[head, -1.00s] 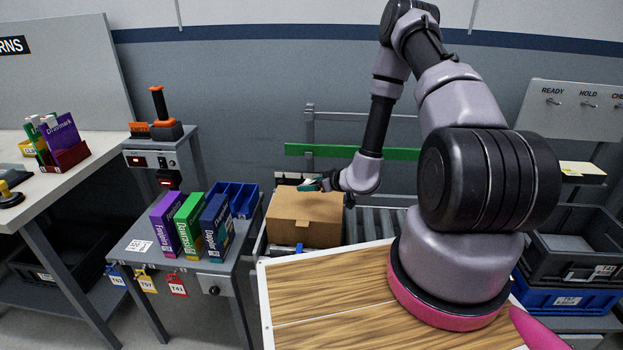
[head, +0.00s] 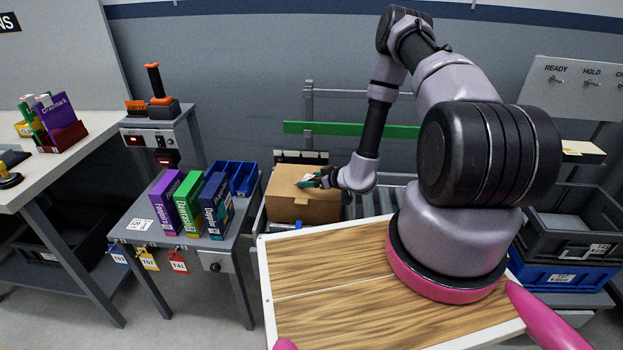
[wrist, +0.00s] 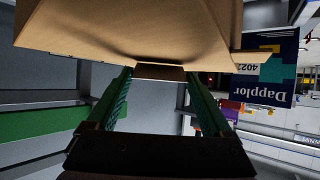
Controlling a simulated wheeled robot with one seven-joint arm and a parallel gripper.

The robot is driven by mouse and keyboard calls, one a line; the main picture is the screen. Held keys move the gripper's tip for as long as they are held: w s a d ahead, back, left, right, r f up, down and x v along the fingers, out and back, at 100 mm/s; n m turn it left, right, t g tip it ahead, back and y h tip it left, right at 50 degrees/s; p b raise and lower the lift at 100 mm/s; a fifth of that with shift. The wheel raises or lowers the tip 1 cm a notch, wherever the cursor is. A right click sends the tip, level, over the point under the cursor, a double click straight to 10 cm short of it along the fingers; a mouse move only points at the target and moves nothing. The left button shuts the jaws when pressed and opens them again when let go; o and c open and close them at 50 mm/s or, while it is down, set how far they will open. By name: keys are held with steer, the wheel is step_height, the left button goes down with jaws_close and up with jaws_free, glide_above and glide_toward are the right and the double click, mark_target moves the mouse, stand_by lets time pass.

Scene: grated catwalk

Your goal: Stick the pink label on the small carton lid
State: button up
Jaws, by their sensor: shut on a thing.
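The brown cardboard carton (head: 290,206) stands on the roller conveyor, its lid looking closed in the head view. My gripper (head: 309,181) is at the right part of its top, with a small white patch by the fingertips. In the wrist view the carton (wrist: 100,35) fills the upper part, and my gripper's (wrist: 160,72) two green fingers reach its edge. A narrow brown piece (wrist: 160,70) spans the space between the fingertips, and they are shut on it. It looks like a carton flap, but I cannot tell for sure. I cannot make out a pink label.
A grey stand (head: 150,240) left of the carton holds purple, green and blue boxes (head: 215,205) and a blue bin (head: 240,175). A wood-topped board (head: 330,265) lies in front. Grey and blue crates (head: 565,270) stand at right. A green rail (head: 300,127) runs behind.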

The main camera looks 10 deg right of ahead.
steer(key=o, duration=1.1)
steer(key=shift+c, duration=0.2)
steer(key=shift+s, duration=0.1)
steer(key=shift+v, duration=3.95)
step_height(320, 180, up, 6)
